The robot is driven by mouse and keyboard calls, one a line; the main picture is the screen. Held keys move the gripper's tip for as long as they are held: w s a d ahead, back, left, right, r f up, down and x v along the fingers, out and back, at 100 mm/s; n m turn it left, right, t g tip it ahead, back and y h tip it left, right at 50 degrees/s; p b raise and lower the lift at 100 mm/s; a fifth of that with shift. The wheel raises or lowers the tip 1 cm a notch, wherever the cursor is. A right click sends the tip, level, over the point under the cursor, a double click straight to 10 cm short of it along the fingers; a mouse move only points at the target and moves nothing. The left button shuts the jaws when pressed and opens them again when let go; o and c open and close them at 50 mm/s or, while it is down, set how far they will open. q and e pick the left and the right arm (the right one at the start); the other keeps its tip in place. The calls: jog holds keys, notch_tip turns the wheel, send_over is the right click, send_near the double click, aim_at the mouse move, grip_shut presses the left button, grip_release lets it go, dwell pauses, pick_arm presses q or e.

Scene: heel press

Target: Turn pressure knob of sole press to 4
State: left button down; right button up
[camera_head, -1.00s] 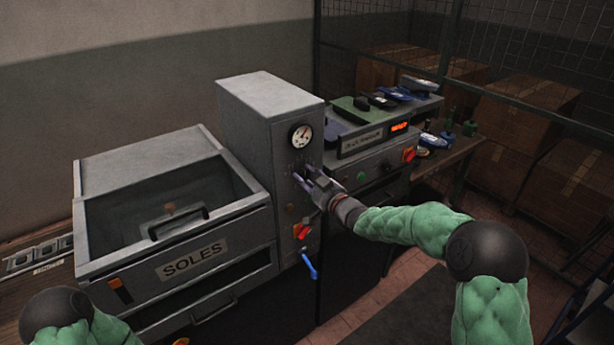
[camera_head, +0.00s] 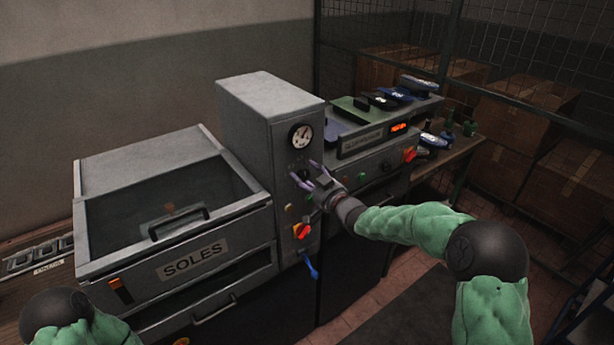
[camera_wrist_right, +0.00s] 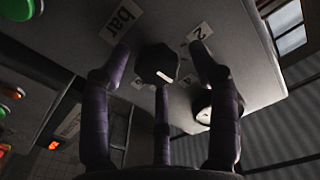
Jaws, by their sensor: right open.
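The sole press is a grey machine with a "SOLES" drawer (camera_head: 194,259) and a control column (camera_head: 243,130). The black pressure knob (camera_wrist_right: 157,64) has a white pointer line and sits on the panel among white number labels, one reading 2 (camera_wrist_right: 108,36). In the wrist view my right gripper (camera_wrist_right: 158,62) is open, its purple fingers spread around the knob; I cannot tell if any touches it. In the head view the right gripper (camera_head: 304,172) is at the column front, below the round gauge (camera_head: 301,136), partly hiding the knob. My left gripper is out of view.
Below the gripper are a red-and-yellow switch (camera_head: 301,231) and a blue lever (camera_head: 311,264). A neighbouring machine (camera_head: 378,152) with a lit display stands to the right. A wire-mesh fence (camera_head: 500,60) and cardboard boxes (camera_head: 520,110) stand behind.

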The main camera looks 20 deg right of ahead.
jog(key=v, duration=1.2)
